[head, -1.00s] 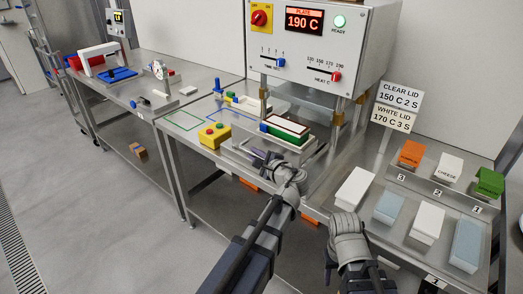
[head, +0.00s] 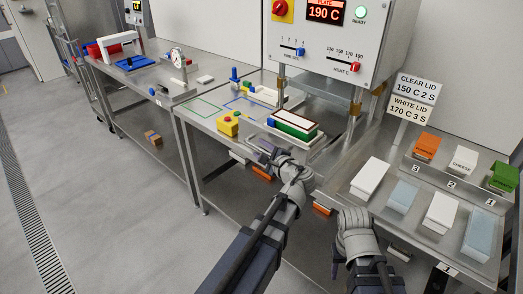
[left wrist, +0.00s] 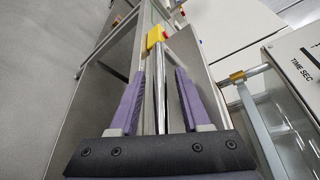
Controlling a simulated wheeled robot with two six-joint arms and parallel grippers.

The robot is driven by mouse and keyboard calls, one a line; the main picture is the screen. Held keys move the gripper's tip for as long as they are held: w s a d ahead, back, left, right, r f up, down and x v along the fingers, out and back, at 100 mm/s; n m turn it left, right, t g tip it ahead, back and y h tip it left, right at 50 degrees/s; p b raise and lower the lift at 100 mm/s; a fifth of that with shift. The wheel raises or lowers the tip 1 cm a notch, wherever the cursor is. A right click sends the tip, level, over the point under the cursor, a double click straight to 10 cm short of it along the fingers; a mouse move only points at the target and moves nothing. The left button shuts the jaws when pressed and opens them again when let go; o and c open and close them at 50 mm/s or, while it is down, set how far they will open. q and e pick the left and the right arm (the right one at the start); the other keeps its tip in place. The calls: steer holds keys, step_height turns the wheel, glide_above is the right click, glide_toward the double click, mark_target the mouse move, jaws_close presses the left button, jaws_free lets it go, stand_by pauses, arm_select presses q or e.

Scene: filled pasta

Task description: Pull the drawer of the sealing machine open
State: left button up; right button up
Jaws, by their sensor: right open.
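The sealing machine (head: 335,45) stands at the back of the table with its display reading 190 C. At its foot is a pale drawer tray (head: 316,143) bearing a green container (head: 293,130) with a white, brown-edged top. My left gripper (head: 262,153) is at the table's front edge, left of and in front of the tray. In the left wrist view its purple fingers (left wrist: 160,100) are apart, with a shiny metal bar (left wrist: 160,82) between them; clear gaps show on both sides. My right gripper (head: 336,265) is low at the front, mostly hidden by its wrist.
A yellow button box (head: 228,124) stands left of the tray and also shows in the left wrist view (left wrist: 155,37). At right, white and blue blocks (head: 401,195) lie on a steel bench. Floor is free at left.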

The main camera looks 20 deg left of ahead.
arm_select(q)
steer(key=p+v, duration=0.1)
steer(key=v, duration=0.6)
steer(key=shift+s+d+r+p, duration=0.1)
steer(key=shift+s+d+p, duration=0.15)
steer(key=shift+d+p, duration=0.05)
arm_select(e)
steer(key=shift+r, duration=0.8)
steer(key=shift+d, duration=0.1)
